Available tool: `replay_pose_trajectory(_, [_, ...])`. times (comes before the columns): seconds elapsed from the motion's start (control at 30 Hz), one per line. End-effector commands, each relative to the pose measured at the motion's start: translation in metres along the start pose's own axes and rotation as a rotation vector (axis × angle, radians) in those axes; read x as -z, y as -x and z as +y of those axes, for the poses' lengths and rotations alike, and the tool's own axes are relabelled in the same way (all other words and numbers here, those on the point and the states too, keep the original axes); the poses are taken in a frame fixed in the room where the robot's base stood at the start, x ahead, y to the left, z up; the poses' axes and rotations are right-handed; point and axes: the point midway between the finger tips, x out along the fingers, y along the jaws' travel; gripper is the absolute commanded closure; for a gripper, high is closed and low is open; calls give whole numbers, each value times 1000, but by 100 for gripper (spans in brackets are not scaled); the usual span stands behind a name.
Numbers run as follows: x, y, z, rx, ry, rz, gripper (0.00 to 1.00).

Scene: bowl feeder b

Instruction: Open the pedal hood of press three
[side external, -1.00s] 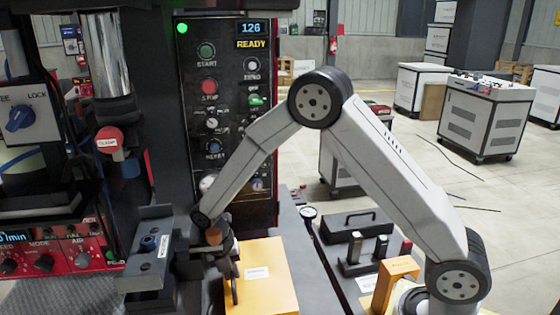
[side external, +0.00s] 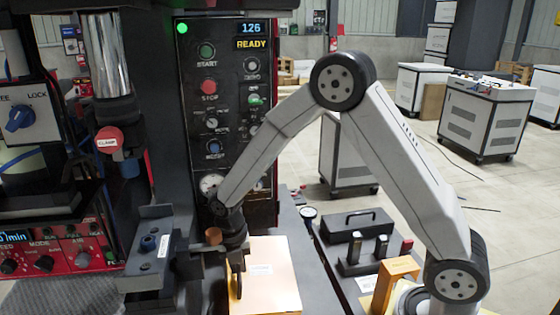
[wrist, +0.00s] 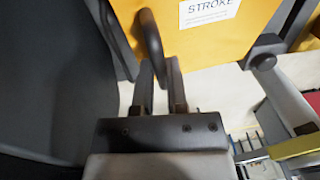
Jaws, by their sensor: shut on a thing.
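The yellow hood (side external: 273,288) sits low at the centre of the side external view, beside the press's dark column. Its top face looks pale and carries a small white label. In the wrist view the hood (wrist: 205,42) is bright yellow with a label reading STROKE. A dark curved handle (wrist: 151,38) stands out from its edge. My gripper (wrist: 160,72) is shut on this handle, with a finger on each side of it. In the side external view my gripper (side external: 238,266) points down at the hood's left edge. The pedal beneath cannot be made out.
A control panel (side external: 222,110) reading READY rises behind my gripper. A grey bracket (side external: 150,250) with a blue knob stands close on the left. A dark toolbox (side external: 357,226) and upright blocks lie to the right.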

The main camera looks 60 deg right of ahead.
Motion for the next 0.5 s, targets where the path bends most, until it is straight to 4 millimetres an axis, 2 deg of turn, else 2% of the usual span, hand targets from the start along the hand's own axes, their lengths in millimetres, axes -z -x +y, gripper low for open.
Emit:
replay_pose_trajectory(0.27, [-2,19,-30,-17,-38,8,100])
replay_pose_trajectory(0.5, [-4,34,-73,-20,-91,34,100])
